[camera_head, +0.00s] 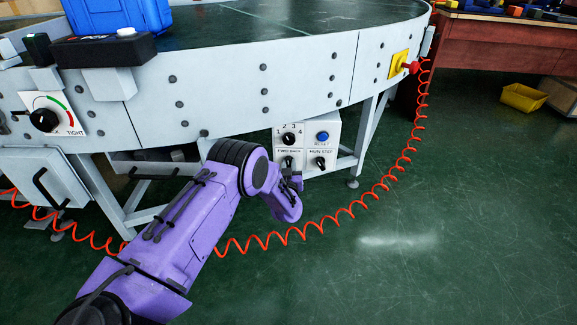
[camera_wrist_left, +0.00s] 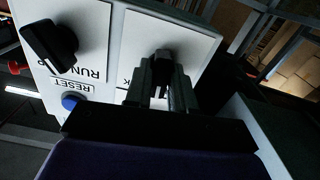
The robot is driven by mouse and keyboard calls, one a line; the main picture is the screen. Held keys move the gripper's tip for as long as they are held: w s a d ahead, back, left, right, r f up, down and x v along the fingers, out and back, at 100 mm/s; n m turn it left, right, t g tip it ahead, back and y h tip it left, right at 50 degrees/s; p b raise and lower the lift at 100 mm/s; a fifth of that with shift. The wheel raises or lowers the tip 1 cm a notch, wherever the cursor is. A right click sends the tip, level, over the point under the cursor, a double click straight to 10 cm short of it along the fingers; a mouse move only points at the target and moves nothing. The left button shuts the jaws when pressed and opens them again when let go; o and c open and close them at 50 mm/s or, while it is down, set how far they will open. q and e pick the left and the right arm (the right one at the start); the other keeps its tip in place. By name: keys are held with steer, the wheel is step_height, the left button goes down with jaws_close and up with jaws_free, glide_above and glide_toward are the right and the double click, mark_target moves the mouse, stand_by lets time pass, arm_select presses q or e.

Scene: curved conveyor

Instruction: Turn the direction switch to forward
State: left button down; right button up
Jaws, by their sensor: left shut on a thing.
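The direction switch (camera_head: 287,160) is a black knob under a "FWD BACK" label at the lower left of the white control panel (camera_head: 305,149). My left gripper (camera_head: 291,179) reaches up to it from below. In the left wrist view the gripper's dark fingers (camera_wrist_left: 161,84) are shut around the knob, which is mostly hidden between them. Only the end of the label shows there, so the switch's exact angle cannot be told. My right gripper is out of view.
The RUN/STOP knob (camera_head: 320,162), blue reset button (camera_head: 323,136) and numbered dial (camera_head: 288,138) sit close by on the panel. The conveyor (camera_head: 230,85) overhangs it. A coiled red cord (camera_head: 378,188) hangs to the right, over open green floor.

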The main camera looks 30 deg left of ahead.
arm_select(q)
steer(key=shift+f+n, duration=0.15)
steer(key=shift+n, duration=2.15)
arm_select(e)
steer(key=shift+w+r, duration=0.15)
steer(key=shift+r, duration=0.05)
arm_select(q)
steer(key=shift+s, duration=0.1)
steer(key=c, duration=1)
jaws_free()
steer(key=shift+c, duration=0.2)
steer(key=p+v, duration=0.4)
steer(key=v, duration=0.6)
steer(key=shift+s+d, duration=0.15)
steer(key=shift+d, duration=0.05)
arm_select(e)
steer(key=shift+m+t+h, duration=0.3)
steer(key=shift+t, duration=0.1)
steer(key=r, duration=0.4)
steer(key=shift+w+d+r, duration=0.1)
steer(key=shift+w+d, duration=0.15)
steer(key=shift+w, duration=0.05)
